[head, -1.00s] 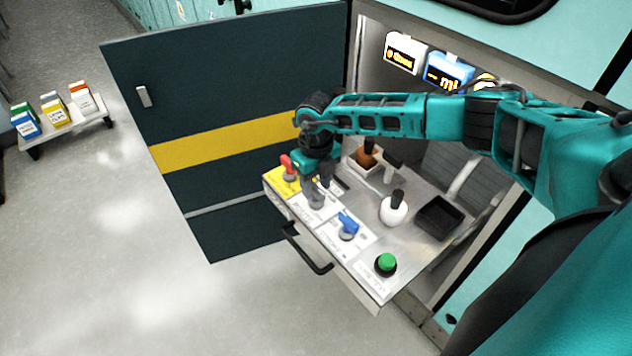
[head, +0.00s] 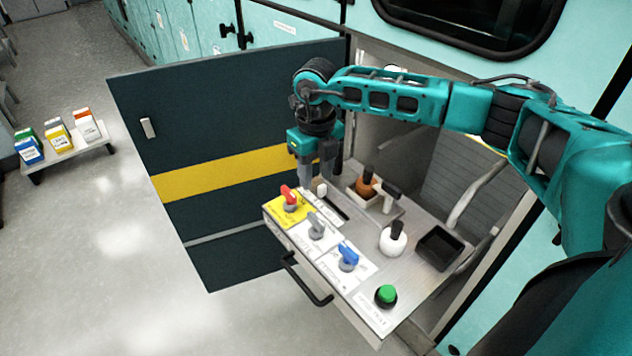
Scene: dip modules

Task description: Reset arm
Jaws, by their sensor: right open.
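My right arm reaches in from the right side of the head view. My right gripper (head: 317,182) points down with its fingers apart, holding nothing. It is above the back left part of the pull-out metal panel (head: 362,226), behind the switches. On the panel's front edge are a red switch (head: 290,196) on a yellow plate, a grey switch (head: 317,226), a blue switch (head: 348,256) and a green button (head: 386,294). My left gripper is not in view.
The open dark cabinet door (head: 230,120) with a yellow stripe stands left of the panel. A white knobbed object (head: 393,240), a black tray (head: 440,247) and an orange-brown item (head: 366,184) sit on the panel. A low shelf (head: 75,148) with cartons stands far left.

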